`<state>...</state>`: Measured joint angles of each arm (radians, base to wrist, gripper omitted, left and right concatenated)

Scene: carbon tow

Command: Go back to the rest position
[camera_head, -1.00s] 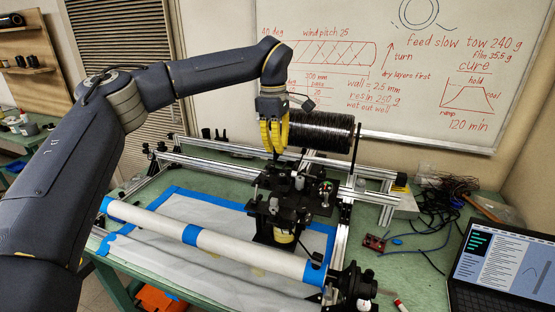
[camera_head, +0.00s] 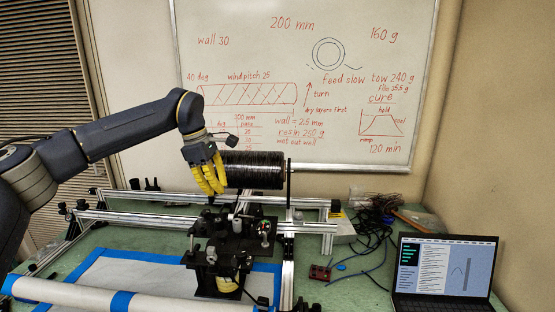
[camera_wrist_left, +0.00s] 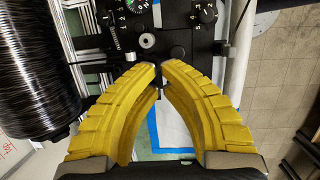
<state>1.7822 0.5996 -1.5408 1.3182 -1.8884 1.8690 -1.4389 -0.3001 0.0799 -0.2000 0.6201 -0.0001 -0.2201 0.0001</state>
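My left gripper (camera_head: 211,194) has yellow ribbed fingers and hangs at the left end of the black tow spool (camera_head: 252,170), above the black winding carriage (camera_head: 236,238). In the left wrist view its fingertips (camera_wrist_left: 160,68) come almost together over the carriage (camera_wrist_left: 150,42). A small dark spot shows between the tips; I cannot tell whether it is a thin piece held there or the carriage behind. The spool (camera_wrist_left: 38,70) is at the left there, apart from the fingers. My right gripper is in neither view.
A white tube with blue bands (camera_head: 75,296) lies across the front left. A whiteboard (camera_head: 300,60) covers the back wall.

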